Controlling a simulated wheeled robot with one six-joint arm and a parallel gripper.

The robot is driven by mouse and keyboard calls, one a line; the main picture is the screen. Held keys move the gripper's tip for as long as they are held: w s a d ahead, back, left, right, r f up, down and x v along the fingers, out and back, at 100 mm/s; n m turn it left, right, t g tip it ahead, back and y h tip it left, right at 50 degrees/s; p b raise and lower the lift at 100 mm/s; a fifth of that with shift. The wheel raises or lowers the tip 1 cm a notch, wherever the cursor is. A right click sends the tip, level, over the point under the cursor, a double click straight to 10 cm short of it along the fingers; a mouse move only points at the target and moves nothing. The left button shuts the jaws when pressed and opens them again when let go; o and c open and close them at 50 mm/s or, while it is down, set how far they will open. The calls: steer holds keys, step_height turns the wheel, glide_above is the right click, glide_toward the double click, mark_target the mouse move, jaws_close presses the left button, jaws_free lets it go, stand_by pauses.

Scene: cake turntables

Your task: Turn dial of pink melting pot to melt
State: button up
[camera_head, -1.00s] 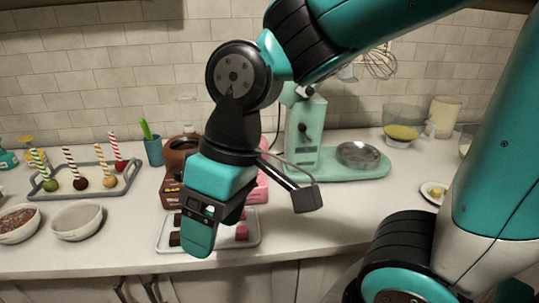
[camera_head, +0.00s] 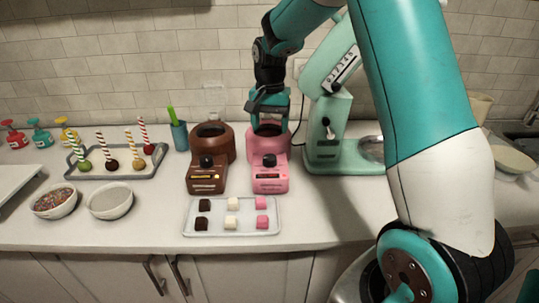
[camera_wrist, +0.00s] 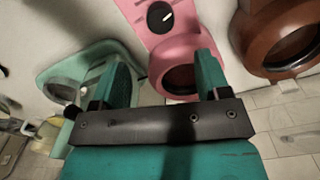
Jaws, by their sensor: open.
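The pink melting pot (camera_head: 270,172) stands on the counter, right of the brown one. Its black dial (camera_head: 269,160) is on the sloped front. In the wrist view the pink pot (camera_wrist: 185,42) is at the top centre, with the dial (camera_wrist: 160,17) showing a white pointer mark. My gripper (camera_head: 268,122) is over the round bowl at the back of the pink pot, behind the dial. In the wrist view my gripper (camera_wrist: 165,80) is open with nothing between its fingers. The dial is beyond the fingertips, apart from them.
A brown melting pot (camera_head: 208,170) stands close on the left. A mint stand mixer (camera_head: 330,125) stands close on the right. A tray (camera_head: 232,229) of candy cubes lies in front. Bowls and a cake-pop tray (camera_head: 150,172) are further left.

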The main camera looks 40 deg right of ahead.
mark_target(270, 157)
step_height(270, 157, down, 10)
steer(key=shift+f+p, duration=0.2)
steer(key=shift+p, duration=0.45)
steer(key=c, duration=0.9)
